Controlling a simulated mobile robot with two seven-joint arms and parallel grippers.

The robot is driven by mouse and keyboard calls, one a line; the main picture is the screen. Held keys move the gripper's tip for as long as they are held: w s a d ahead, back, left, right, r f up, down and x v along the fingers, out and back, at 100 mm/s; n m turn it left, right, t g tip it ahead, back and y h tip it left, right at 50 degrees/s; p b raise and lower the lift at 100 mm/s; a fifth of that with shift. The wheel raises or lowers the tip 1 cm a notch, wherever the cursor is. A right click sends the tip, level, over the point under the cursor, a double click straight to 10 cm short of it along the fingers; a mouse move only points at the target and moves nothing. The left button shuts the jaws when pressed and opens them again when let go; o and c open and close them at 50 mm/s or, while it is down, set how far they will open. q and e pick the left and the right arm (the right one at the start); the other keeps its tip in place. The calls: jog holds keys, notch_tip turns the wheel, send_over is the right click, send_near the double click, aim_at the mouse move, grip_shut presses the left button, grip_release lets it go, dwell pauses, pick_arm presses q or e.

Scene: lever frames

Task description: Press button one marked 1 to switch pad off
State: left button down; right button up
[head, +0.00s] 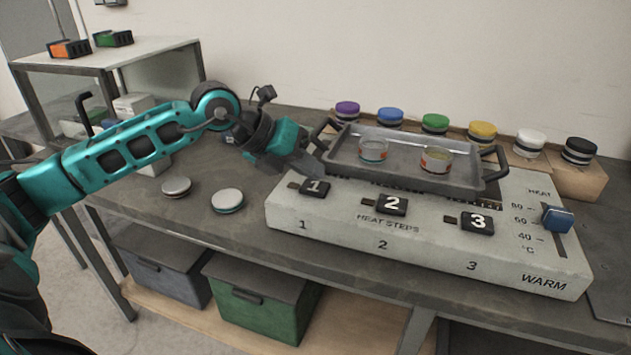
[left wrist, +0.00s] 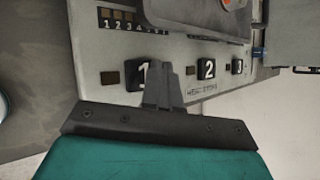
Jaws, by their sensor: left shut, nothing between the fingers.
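The grey heating panel (head: 345,232) lies on the bench with three black buttons in a row. Button one, marked 1 (head: 314,187), is at its left, then button 2 (head: 391,204) and button 3 (head: 477,223). My left gripper (head: 318,172) is shut and empty, its fingertips just behind button one in the head view. In the left wrist view the fingers (left wrist: 160,82) overlap button one (left wrist: 138,74) and hide its right part. I cannot tell whether they touch it. A small dark square (head: 293,186) sits left of button one. My right gripper is not in view.
A metal tray (head: 465,186) with two glass dishes stands on the panel's back, close to my gripper. A blue slider (head: 557,218) is at the panel's right. Several coloured caps line the back. Two round discs (head: 228,200) lie on the bench left of the panel.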

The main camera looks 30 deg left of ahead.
aim_at(308, 187)
pick_arm(q)
jog(key=shift+r, duration=0.15)
notch_tip(308, 187, up, 6)
jog(key=p, duration=0.4)
dwell(0.3)
jog(key=shift+s+a, duration=0.1)
dwell(0.4)
